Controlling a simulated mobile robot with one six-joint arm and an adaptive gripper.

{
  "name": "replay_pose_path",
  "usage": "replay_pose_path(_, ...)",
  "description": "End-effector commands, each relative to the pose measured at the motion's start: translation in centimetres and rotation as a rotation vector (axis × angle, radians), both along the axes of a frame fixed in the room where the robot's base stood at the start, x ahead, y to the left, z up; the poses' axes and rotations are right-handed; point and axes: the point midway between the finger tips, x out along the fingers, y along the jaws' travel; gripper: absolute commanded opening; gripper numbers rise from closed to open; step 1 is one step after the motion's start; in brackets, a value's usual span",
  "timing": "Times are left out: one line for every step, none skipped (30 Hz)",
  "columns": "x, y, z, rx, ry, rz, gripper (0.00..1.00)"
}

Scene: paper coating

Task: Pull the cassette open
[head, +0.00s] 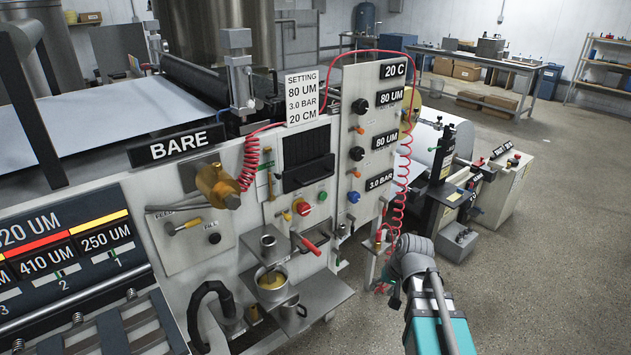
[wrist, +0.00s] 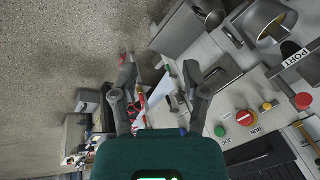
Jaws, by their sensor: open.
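A dark ribbed unit with a handle bar, which looks like the cassette (head: 308,158), is set in the pale machine front, left of the dial panel. It looks closed. In the wrist view a dark recessed part that looks like the same cassette (wrist: 262,160) shows at the lower right, partly cut off. My gripper (head: 392,286) is low at the right, beside the coiled red hose and well apart from the cassette. In the wrist view my gripper (wrist: 160,64) has its fingers spread, with nothing held between them.
A steel shelf (head: 325,293) with metal cups sticks out below the cassette. A red-handled lever (head: 311,244) and red button (head: 303,207) sit just under it. The red coiled hose (head: 402,180) hangs near my arm. The floor (head: 560,240) at right is clear.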

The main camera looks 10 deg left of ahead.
Motion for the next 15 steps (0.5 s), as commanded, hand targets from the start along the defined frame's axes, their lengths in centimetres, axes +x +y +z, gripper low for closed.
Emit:
replay_pose_path(2.4, 1.3, 0.4, 0.062, -0.033, -0.018, 0.6)
replay_pose_path(3.6, 2.1, 0.7, 0.101, -0.054, -0.031, 0.6)
replay_pose_path(5.0, 3.1, 1.2, 0.156, -0.081, -0.05, 0.6)
replay_pose_path(6.1, 3.8, 1.6, 0.196, -0.101, -0.064, 0.6)
replay_pose_path(7.2, 4.5, 2.0, 0.236, -0.118, -0.079, 0.6)
replay_pose_path(8.7, 5.5, 2.7, 0.292, -0.142, -0.102, 0.6)
replay_pose_path(9.7, 6.2, 3.2, 0.333, -0.159, -0.119, 0.6)
replay_pose_path(10.8, 6.8, 3.7, 0.373, -0.175, -0.137, 0.6)
replay_pose_path(12.2, 7.6, 4.4, 0.43, -0.196, -0.163, 0.6)
replay_pose_path(13.3, 8.2, 4.9, 0.47, -0.21, -0.183, 0.6)
replay_pose_path(14.3, 8.7, 5.5, 0.511, -0.225, -0.204, 0.6)
replay_pose_path(15.7, 9.4, 6.3, 0.566, -0.242, -0.233, 0.6)
replay_pose_path(16.7, 9.8, 6.9, 0.608, -0.254, -0.256, 0.6)
replay_pose_path(17.7, 10.3, 7.5, 0.648, -0.265, -0.279, 0.6)
replay_pose_path(19.1, 10.8, 8.3, 0.703, -0.278, -0.311, 0.6)
